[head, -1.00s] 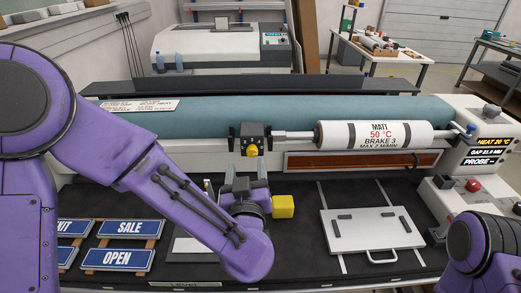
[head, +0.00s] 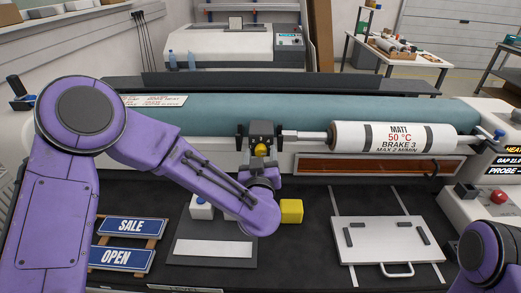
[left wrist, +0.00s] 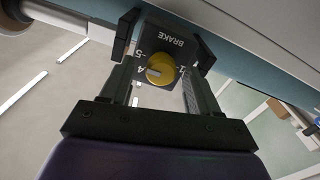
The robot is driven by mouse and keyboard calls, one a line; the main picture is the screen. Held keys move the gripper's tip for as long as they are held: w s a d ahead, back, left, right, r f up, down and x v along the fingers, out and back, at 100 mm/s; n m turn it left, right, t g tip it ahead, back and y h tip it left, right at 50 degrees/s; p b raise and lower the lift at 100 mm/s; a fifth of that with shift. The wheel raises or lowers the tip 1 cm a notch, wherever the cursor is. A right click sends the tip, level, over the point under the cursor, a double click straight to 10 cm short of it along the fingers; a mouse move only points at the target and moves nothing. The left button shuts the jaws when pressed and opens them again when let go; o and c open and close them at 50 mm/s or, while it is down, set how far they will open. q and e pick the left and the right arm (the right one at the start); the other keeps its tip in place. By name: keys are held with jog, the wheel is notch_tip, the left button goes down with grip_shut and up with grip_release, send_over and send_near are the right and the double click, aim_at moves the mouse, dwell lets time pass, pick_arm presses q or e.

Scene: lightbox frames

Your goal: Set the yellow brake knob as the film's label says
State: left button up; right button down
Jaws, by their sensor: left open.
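The yellow brake knob (head: 261,150) sits on a black block marked BRAKE (left wrist: 172,40) at the left end of the film roll. In the left wrist view the knob (left wrist: 161,70) has a white pointer mark toward the printed 4. The film roll's label (head: 397,138) reads MATT, 50 °C, BRAKE 3, MAX 2 M/MIN. My left gripper (left wrist: 164,52) is open, one finger on each side of the block and knob, with gaps beside the knob. Part of the dial's numbers is hidden. Only a part of my right arm shows at the bottom right; its gripper is out of view.
A yellow cube (head: 291,211) stands just right of my left forearm. A white board with a handle (head: 386,240) lies on the bench at right. SALE (head: 131,226) and OPEN (head: 115,257) signs lie at left. The teal roller (head: 230,108) runs behind the block.

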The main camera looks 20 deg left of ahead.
pick_arm(q)
jog(key=shift+w+a, duration=0.15)
jog(key=shift+w, duration=0.2)
jog(key=shift+s, duration=0.1)
jog(key=shift+c, duration=0.2)
jog(key=c, duration=1)
